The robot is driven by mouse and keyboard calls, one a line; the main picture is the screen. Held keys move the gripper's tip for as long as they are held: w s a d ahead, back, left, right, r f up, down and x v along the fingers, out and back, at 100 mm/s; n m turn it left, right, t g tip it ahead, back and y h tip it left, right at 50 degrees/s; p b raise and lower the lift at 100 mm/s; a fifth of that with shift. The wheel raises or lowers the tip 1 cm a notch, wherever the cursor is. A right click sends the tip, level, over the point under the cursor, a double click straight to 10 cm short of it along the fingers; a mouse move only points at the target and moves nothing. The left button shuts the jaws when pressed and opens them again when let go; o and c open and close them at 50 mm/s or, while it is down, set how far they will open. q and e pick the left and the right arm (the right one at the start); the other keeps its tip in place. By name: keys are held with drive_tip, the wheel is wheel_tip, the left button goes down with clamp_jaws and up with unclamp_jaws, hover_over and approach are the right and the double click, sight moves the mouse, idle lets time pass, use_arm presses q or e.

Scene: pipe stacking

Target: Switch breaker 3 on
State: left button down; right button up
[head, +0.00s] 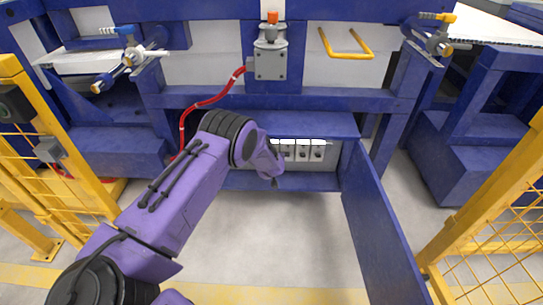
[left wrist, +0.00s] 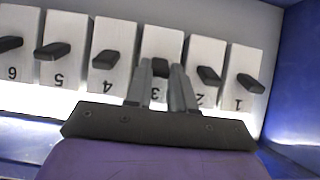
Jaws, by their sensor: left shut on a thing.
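Breaker 3 (left wrist: 158,40) is a white block with a black lever (left wrist: 160,66) in the row of numbered breakers, seen upside down in the left wrist view. My left gripper (left wrist: 161,76) is shut on this lever, with one grey finger on each side of it. The fingers partly cover the lever and the number 3. In the head view my left gripper (head: 276,172) is at the breaker box and hides part of the row. I cannot tell whether the lever stands at on or off. My right gripper is not in view.
Breaker 2 (left wrist: 202,52) and breaker 4 (left wrist: 113,40) flank breaker 3 closely, with more breakers beyond. The blue box door (head: 380,235) hangs open on the right. A red cable (head: 207,101) runs above my arm. Yellow fences (head: 487,215) stand at both sides.

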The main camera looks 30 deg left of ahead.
use_arm(q)
drive_tip(key=c, duration=1)
unclamp_jaws()
drive_tip(key=shift+o, duration=0.2)
drive_tip(key=p+v, duration=0.4)
drive_tip(key=v, duration=0.6)
drive_tip(key=shift+s+r, duration=0.15)
drive_tip(key=shift+s, duration=0.05)
drive_tip(key=shift+d, duration=0.1)
